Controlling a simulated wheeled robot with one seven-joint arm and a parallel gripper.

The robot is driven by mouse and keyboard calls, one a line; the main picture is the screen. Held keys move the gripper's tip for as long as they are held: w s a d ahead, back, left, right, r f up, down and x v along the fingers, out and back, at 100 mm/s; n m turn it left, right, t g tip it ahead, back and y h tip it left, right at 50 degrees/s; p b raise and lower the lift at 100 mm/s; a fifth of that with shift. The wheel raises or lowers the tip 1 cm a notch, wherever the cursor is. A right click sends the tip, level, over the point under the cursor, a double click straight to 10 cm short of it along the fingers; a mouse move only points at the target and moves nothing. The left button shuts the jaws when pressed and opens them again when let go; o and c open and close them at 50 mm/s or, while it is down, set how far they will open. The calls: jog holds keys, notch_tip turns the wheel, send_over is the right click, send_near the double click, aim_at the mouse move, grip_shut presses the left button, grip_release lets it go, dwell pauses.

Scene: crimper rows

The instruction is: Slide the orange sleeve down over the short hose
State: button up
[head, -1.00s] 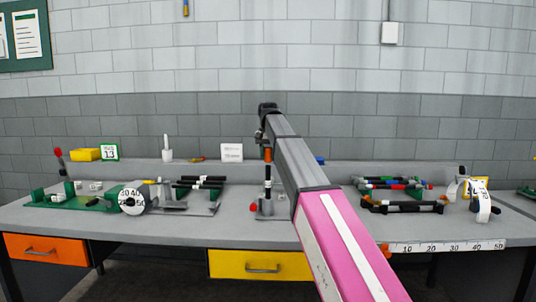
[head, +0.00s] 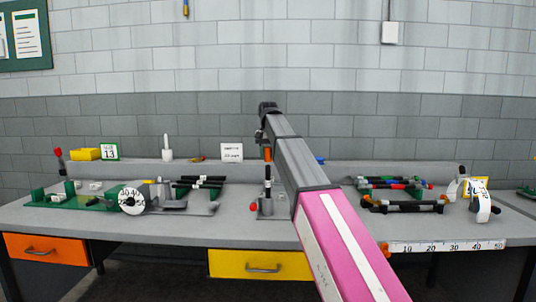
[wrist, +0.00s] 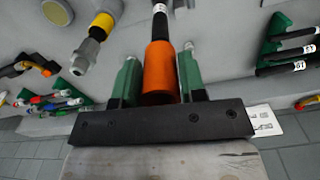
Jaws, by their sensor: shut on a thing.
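The orange sleeve (wrist: 160,72) is between the two green fingers of my gripper (wrist: 159,64), which is shut on it. In the head view the sleeve (head: 267,153) shows as a small upright orange piece beside my arm. The short hose (head: 267,180) is black and stands upright below it on a grey stand at the bench middle. In the wrist view the black hose (wrist: 160,22), with a white band, lines up with the sleeve's far end. I cannot tell whether the sleeve is around the hose's tip or just above it.
A red knob (head: 253,207) is at the stand's foot. Black hoses lie on a rack (head: 200,183) to the left, and more hoses (head: 402,206) lie to the right. A white reel (head: 132,201) stands further left. A low ledge runs behind.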

aim_at(268, 173)
jog(key=shift+f, duration=4.7)
jog(key=o, duration=1)
notch_tip(268, 173, up, 11)
jog(key=shift+f, duration=0.1)
